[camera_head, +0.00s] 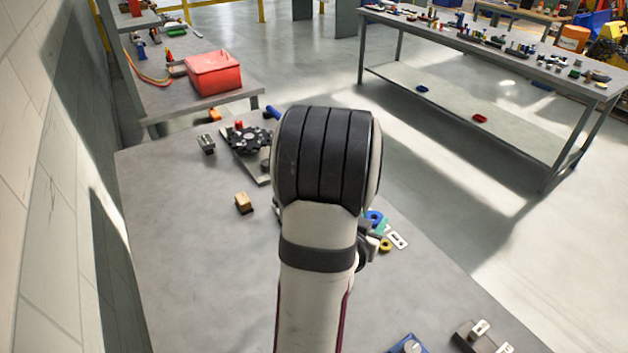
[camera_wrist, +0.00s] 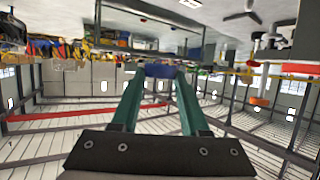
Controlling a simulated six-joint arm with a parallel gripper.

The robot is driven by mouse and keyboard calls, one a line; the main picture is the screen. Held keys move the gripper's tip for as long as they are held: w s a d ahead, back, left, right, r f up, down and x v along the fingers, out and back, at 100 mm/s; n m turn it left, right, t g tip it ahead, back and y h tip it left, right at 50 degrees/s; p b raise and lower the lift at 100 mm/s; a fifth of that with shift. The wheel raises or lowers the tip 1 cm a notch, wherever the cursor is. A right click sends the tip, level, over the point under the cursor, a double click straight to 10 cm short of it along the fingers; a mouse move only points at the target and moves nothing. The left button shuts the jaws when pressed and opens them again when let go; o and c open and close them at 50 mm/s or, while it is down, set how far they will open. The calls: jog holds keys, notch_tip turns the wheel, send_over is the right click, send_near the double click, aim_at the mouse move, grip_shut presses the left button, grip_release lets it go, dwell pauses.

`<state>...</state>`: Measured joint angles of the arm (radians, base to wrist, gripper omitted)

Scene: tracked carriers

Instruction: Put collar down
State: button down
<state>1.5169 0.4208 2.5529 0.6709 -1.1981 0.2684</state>
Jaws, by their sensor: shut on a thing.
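My gripper (camera_wrist: 160,74) has two green fingers, which show in the wrist view closed on a blue piece (camera_wrist: 160,71) at their tips. The blue piece looks like the collar, but its full shape is not clear. It is held in the air, with nothing touching it that I can see. In the head view my own arm hides the gripper and most of what lies behind it.
The grey table (camera_head: 190,260) has a dark toothed fixture (camera_head: 248,138) at the back, a small wooden block (camera_head: 243,203) and a dark block (camera_head: 206,144). A blue part (camera_head: 408,345) and a grey fixture (camera_head: 480,338) stand front right. The left-front table is clear.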

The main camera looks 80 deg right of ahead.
jog(key=w+d+n+t, duration=0.4)
jog(key=d+n+t, duration=0.25)
jog(key=d, duration=0.65)
jog(key=s+d+f+n+t+y, duration=0.1)
jog(key=s+d+f+n+t, duration=0.2)
jog(key=t, duration=0.1)
jog(key=shift+m+y, duration=0.25)
jog(key=shift+y, duration=0.05)
jog(key=w+d+f, duration=0.1)
jog(key=w+f, duration=0.1)
jog(key=w, duration=0.1)
jog(key=w+d+f, duration=0.2)
jog(key=w, duration=0.1)
jog(key=w+d+f, duration=0.1)
jog(key=w+f, duration=0.2)
jog(key=w, duration=0.1)
jog(key=shift+d, duration=0.2)
jog(key=f, duration=0.4)
jog(key=shift+w+d, duration=0.1)
jog(key=shift+w, duration=0.2)
jog(key=shift+f, duration=0.15)
jog(key=shift+f, duration=0.1)
jog(key=shift+f, duration=0.4)
jog(key=shift+f, duration=0.1)
